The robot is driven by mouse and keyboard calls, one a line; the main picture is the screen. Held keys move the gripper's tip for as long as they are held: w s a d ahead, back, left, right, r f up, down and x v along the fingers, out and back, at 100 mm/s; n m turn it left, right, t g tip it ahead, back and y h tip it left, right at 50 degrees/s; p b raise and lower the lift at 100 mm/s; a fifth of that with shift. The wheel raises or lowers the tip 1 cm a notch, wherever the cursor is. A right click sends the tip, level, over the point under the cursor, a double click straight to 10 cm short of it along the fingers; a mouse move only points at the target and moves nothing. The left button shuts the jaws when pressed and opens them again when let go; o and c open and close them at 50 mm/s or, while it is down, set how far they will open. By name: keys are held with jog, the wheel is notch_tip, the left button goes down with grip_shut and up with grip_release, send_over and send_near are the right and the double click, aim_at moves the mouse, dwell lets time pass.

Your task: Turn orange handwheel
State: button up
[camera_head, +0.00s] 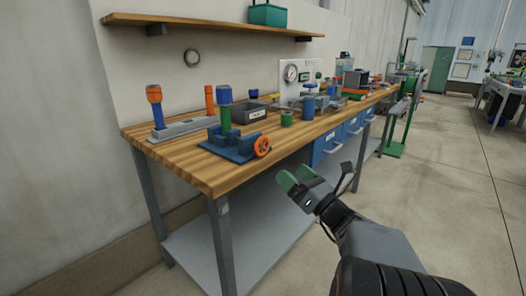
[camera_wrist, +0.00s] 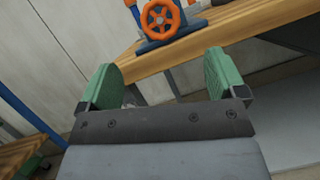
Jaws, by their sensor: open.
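The orange handwheel (camera_head: 262,146) is mounted on the front of a blue fixture (camera_head: 232,145) near the workbench's front edge. A green and blue post (camera_head: 225,108) stands up from the fixture. In the wrist view the handwheel (camera_wrist: 161,17) shows at the top centre, face on, with spokes and a hub. My gripper (camera_head: 298,180) is in front of and below the bench top, to the right of the handwheel and apart from it. Its two green fingers (camera_wrist: 163,85) are spread wide with nothing between them.
The wooden workbench (camera_head: 190,176) has a front edge between my gripper and the fixture. Grey legs and a lower shelf (camera_head: 240,240) sit below. An orange-topped post (camera_head: 154,100) and a grey bin (camera_head: 250,113) stand near the fixture.

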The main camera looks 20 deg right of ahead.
aim_at(263, 146)
jog(key=b+x, duration=0.2)
jog(key=x, duration=1.1)
jog(key=shift+f, duration=0.1)
jog(key=shift+c, duration=0.3)
jog(key=c, duration=0.9)
jog(key=shift+o, duration=0.2)
jog(key=shift+f+n+y+b, duration=0.1)
jog(key=shift+n+y+b, duration=0.2)
jog(key=shift+b, duration=0.1)
jog(key=n+y+b, duration=0.1)
jog(key=n, duration=0.1)
jog(key=shift+a+f+n+g, duration=0.1)
jog(key=shift+n+g, duration=0.3)
jog(key=shift+n+g+y+b, duration=0.35)
jog(key=shift+n+y+b, duration=0.35)
jog(key=shift+n, duration=0.7)
jog(key=shift+n+g+y+b, duration=0.4)
jog(key=shift+n+y, duration=0.4)
jog(key=shift+n, duration=0.6)
jog(key=shift+a+r, duration=0.1)
jog(key=shift+r, duration=0.1)
